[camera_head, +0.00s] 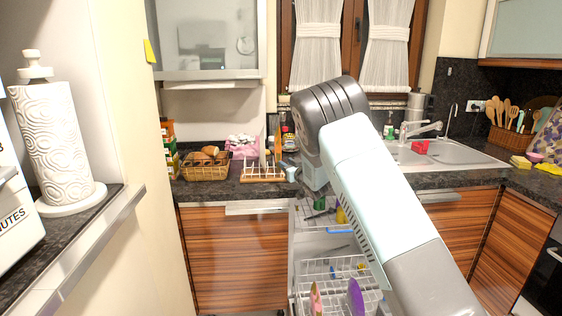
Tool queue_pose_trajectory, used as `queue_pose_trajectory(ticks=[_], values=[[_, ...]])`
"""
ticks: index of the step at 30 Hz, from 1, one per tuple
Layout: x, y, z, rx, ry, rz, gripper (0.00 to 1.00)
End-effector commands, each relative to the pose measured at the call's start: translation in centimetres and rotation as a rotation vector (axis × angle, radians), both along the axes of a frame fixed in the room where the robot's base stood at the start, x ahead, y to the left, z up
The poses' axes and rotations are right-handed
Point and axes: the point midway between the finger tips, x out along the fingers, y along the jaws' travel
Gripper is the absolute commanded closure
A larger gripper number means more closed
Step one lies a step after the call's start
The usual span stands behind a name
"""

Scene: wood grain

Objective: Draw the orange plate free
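A narrow orange-pink item (315,299), which looks like the orange plate seen nearly edge-on, stands upright in the lower rack (335,268) of the open dishwasher at the bottom of the view. A purple plate (355,297) stands upright to its right, apart from it. My gripper (315,188) hangs at the end of my arm above the upper rack (308,222), well above the orange item. Its fingers are small and partly hidden by my arm, so I cannot tell whether they are open or shut.
The upper rack holds a green item (319,202) and a yellow item (341,214). A bread basket (205,172) and a wooden dish rack (262,174) stand on the counter to the left. The sink (455,152) is at right. A paper towel roll (55,140) stands near left.

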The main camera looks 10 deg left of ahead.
Motion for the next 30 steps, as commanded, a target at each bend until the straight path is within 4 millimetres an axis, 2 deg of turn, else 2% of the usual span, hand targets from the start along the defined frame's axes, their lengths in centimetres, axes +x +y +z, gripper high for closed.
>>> queue_pose_trajectory(ticks=[6,12,26,30], values=[[2.8,1.9,-0.1,-0.001,0.000,0.002,0.64],[4.7,3.0,0.0,-0.001,0.000,0.001,0.64],[5.4,3.5,0.0,0.000,0.000,0.000,0.64],[5.4,3.4,0.0,0.000,0.000,0.000,0.78]])
